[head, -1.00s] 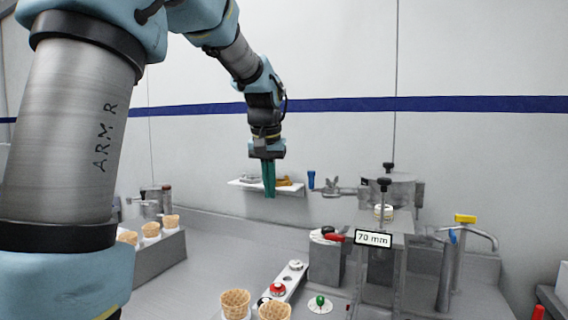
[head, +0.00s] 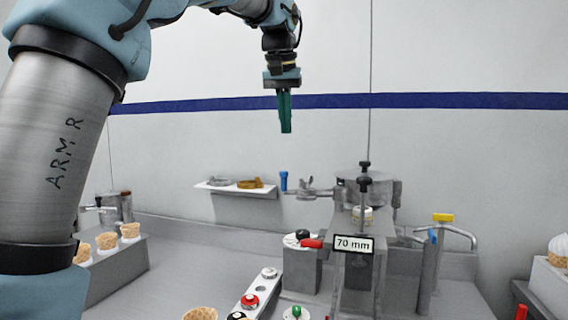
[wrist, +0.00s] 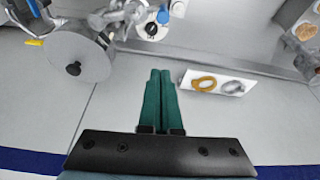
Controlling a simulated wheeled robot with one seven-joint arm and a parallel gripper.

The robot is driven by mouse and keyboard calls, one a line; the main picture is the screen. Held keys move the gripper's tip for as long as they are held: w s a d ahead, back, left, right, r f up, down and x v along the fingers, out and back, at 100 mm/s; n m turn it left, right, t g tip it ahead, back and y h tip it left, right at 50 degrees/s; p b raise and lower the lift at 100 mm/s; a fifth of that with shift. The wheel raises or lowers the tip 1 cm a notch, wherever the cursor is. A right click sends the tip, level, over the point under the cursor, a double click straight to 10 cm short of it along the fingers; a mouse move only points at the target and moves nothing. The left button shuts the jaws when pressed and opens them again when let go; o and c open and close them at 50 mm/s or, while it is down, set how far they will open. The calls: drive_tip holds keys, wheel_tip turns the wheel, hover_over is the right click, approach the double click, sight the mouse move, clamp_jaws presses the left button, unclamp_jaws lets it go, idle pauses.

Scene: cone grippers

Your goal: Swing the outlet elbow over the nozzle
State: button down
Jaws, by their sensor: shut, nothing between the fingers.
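My gripper (head: 286,112) is shut and empty, its green fingers pointing down in the air before the wall, above the wall shelf and the steel pot. It also shows in the wrist view (wrist: 160,76). The lidded steel pot (head: 376,188) has a grey side fitting with a clamp (head: 308,188) reaching left towards a blue upright handle (head: 284,181). The blue handle (wrist: 163,15) and the pot's round lid (wrist: 82,57) show in the wrist view, apart from the fingers. I cannot tell for certain which pieces are the outlet elbow and the nozzle.
A wall shelf (head: 212,188) holds a grey ring and a gold ring (head: 250,183). A "70 mm" sign (head: 354,244) stands before the pot. A bent pipe with a yellow tap (head: 442,217) is right. Cones (head: 106,240) stand left. The air around my gripper is clear.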

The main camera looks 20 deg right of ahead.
wheel_tip(320, 180, down, 10)
drive_tip(key=p, duration=0.2)
drive_tip(key=shift+s+a+r+p, duration=0.15)
drive_tip(key=shift+s+a+p, duration=0.1)
drive_tip(key=shift+p, duration=0.1)
drive_tip(key=shift+s, duration=0.1)
idle(0.5)
